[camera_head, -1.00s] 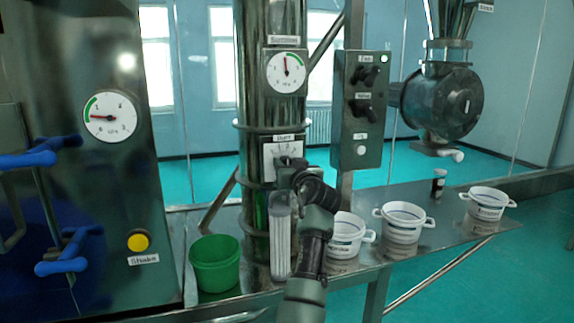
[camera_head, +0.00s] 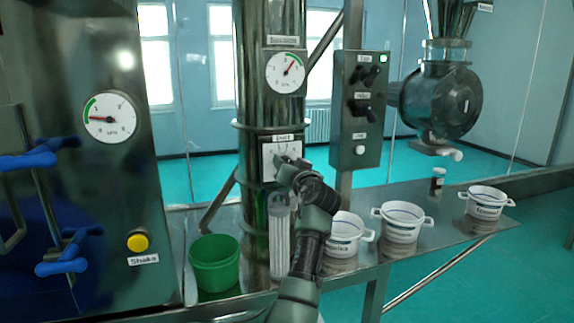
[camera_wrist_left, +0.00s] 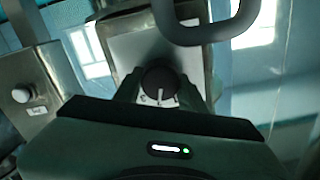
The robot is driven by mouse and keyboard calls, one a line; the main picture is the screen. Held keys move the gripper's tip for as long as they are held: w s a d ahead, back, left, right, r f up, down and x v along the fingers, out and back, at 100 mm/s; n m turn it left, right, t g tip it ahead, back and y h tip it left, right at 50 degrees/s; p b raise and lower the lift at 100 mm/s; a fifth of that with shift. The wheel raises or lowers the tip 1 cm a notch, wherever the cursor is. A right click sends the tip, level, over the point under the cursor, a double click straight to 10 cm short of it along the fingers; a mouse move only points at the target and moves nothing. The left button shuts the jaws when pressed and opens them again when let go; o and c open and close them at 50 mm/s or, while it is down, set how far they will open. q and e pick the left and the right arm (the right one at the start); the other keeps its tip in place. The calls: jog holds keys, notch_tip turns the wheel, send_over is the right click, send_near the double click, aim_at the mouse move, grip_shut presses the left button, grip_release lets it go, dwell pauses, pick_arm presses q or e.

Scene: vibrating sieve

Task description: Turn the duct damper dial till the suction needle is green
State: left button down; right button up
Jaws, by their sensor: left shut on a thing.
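The duct damper dial is a dark round knob with a white mark (camera_wrist_left: 159,80) in the left wrist view, on a pale plate (camera_head: 270,158) low on the metal duct. My left gripper (camera_head: 284,170) is shut on this dial, one finger on each side, and mostly hides it in the head view. The suction gauge (camera_head: 286,72) is a white round dial above it on the duct. Its needle points up and to the right, and its tip appears to be at the green arc. My right gripper is in neither view.
A control box with black knobs (camera_head: 360,110) stands right of the duct. Below are a green bucket (camera_head: 215,262), white buckets (camera_head: 401,225) and a small jar (camera_head: 438,181) on the metal bench. A second gauge (camera_head: 109,117) is on the left cabinet.

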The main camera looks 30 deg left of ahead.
pick_arm(q)
jog(key=c, duration=1)
grip_release()
jog(key=shift+o, duration=0.9)
jog(key=shift+w+a, duration=0.1)
jog(key=b+v, duration=0.2)
jog(key=v, duration=0.5)
jog(key=shift+s+d+b, duration=0.25)
jog(key=shift+d+b, duration=0.05)
jog(key=shift+b, duration=0.1)
jog(key=shift+f, duration=0.1)
